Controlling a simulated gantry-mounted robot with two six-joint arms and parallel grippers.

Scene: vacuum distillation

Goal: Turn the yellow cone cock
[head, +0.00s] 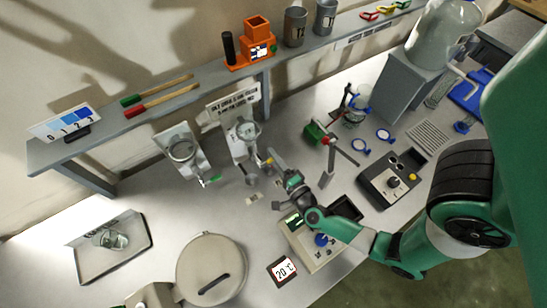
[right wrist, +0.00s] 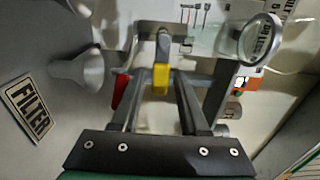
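The yellow cone cock (head: 269,161) shows as a small yellow tip on the glass and grey apparatus in the middle of the head view. In the right wrist view the yellow cock (right wrist: 161,79) lies between my fingertips. My right gripper (head: 275,172) reaches in from the lower right, right at the cock. In the right wrist view my right gripper (right wrist: 161,84) has its two fingers apart, with a gap on each side of the yellow piece. The pictures do not show clear contact. My left gripper is not in view.
A stand with a round glass part (head: 183,150) is left of the cock. A device with a blue knob (head: 321,240) lies under my right arm. A shelf (head: 190,92) runs behind.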

